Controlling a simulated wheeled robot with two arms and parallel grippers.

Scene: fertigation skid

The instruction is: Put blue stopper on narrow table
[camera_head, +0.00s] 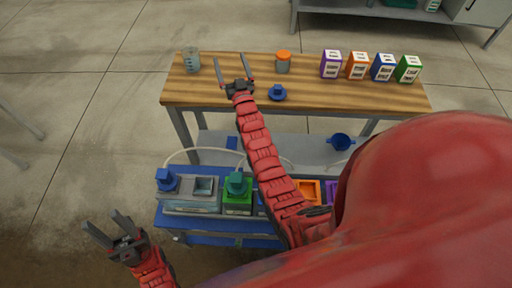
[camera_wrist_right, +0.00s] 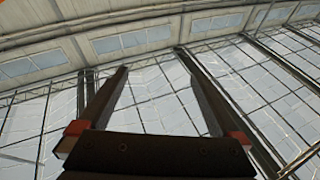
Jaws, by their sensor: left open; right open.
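A blue stopper-like piece with a round flange (camera_head: 278,93) stands upright on the wooden-topped narrow table (camera_head: 320,97), near its front edge. Another blue piece (camera_head: 166,180) sits at the left end of the blue-framed skid; I cannot tell for sure which is the stopper. My right gripper (camera_head: 231,60) is open and empty over the table, left of and beyond the flanged piece, apart from it. The right wrist view shows its two spread fingers (camera_wrist_right: 155,95) with only roof and glazing behind. My left gripper (camera_head: 101,221) is open and empty at lower left, left of the skid.
On the table stand a clear beaker (camera_head: 191,60), an orange-lidded jar (camera_head: 283,62) and several coloured boxes (camera_head: 357,66) at right. A blue funnel-like bowl (camera_head: 341,141) is on the lower shelf. A teal-topped green unit (camera_head: 238,190) stands on the skid. My right arm crosses the middle.

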